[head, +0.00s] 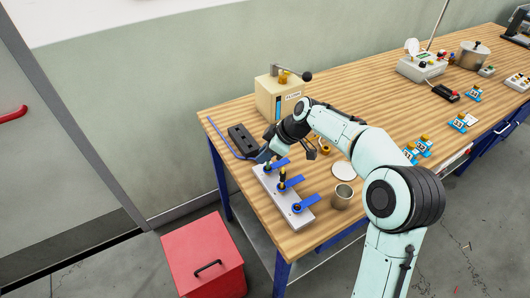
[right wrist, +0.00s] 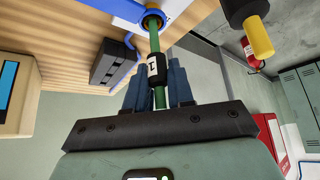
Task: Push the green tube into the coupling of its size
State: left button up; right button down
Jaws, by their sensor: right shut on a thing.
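The green tube (right wrist: 160,97) is between the dark fingers of my right gripper (right wrist: 158,75), which is shut on it. A black sleeve with a white label sits around the tube. The tube's far end meets a coupling with a blue ring (right wrist: 144,24) and orange inside; how deep it sits I cannot tell. In the head view my right gripper (head: 265,154) is at the far end of a grey block (head: 270,185) with several blue-levered couplings. The tube is hard to make out there. My left gripper is not in view.
A black part with a yellow end (right wrist: 258,38) stands close to the right of the gripper. A black slotted holder (head: 242,140) and a beige machine (head: 275,97) are behind the block. A metal cup (head: 342,197) and a white disc (head: 343,171) are to its right.

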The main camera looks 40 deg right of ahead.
jog(key=shift+f+b, duration=0.4)
jog(key=shift+f, duration=0.15)
jog(key=c, duration=0.9)
grip_release()
